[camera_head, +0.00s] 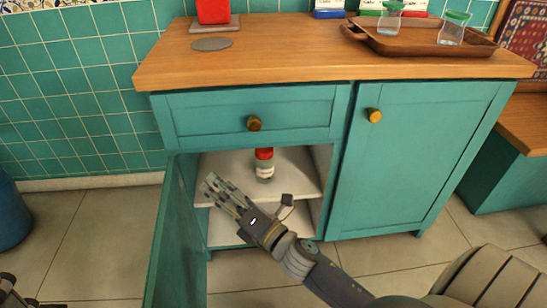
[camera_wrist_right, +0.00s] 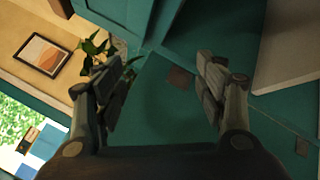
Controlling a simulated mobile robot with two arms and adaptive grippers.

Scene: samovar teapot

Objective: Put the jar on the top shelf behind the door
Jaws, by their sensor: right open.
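The jar (camera_head: 264,166), clear with a red lid and a pale label, stands upright on the top shelf (camera_head: 300,178) inside the teal cabinet. The cabinet's left door (camera_head: 168,240) is swung open. My right gripper (camera_head: 220,190) is in front of the cabinet opening, left of and nearer than the jar, and looks apart from it. In the right wrist view the gripper (camera_wrist_right: 160,90) is open with nothing between its fingers; the jar is not seen there. A dark part of my left gripper (camera_head: 14,294) shows at the lower left corner; its fingers are unclear.
A drawer (camera_head: 250,117) is shut above the opening, and the right door (camera_head: 415,155) is shut. The wooden counter (camera_head: 290,50) holds a tray (camera_head: 400,44) with glasses, several boxes and a red object (camera_head: 213,10). A lower shelf (camera_head: 225,228) is partly hidden.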

